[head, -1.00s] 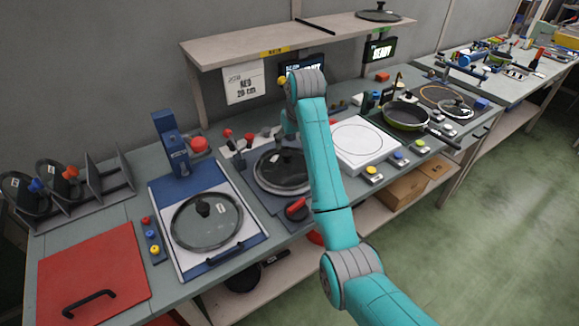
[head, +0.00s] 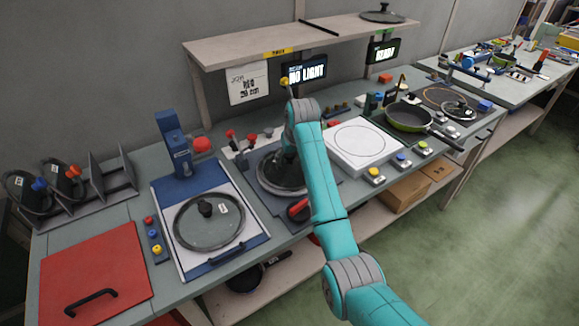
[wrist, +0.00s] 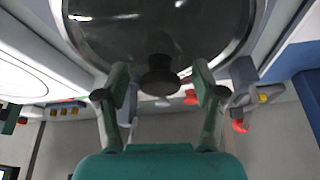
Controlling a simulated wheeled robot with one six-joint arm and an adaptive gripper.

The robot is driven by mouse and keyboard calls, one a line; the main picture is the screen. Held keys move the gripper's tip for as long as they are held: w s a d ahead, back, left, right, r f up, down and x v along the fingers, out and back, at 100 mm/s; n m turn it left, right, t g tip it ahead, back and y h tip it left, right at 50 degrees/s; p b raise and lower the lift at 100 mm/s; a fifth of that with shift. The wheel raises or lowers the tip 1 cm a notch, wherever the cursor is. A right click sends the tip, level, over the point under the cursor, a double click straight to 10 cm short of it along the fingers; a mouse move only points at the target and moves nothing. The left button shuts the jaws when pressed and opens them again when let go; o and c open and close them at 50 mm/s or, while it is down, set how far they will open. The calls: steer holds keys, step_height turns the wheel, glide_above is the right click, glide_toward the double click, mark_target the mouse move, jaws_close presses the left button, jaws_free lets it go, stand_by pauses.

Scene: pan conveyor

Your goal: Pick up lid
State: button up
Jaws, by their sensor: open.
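A dark glass lid (head: 268,178) with a steel rim lies on the middle station, partly hidden by my arm in the head view. In the wrist view the same lid (wrist: 110,28) fills the top, and its black knob (wrist: 160,78) shows between my fingertips. My gripper (wrist: 161,82) is open, one finger on each side of the knob, with gaps visible on both sides. I cannot tell how far the fingers reach along it. Another glass lid (head: 190,232) with a black knob lies on the blue-framed white board at left.
A rack (head: 110,190) with lids stands at far left, beside a red panel (head: 95,270). A blue post (head: 172,145) and red knobs stand behind. A white hotplate (head: 352,165) and a green pan (head: 408,118) are right. A shelf (head: 230,55) overhangs the back.

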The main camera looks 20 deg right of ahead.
jaws_close()
steer(key=shift+r, duration=0.1)
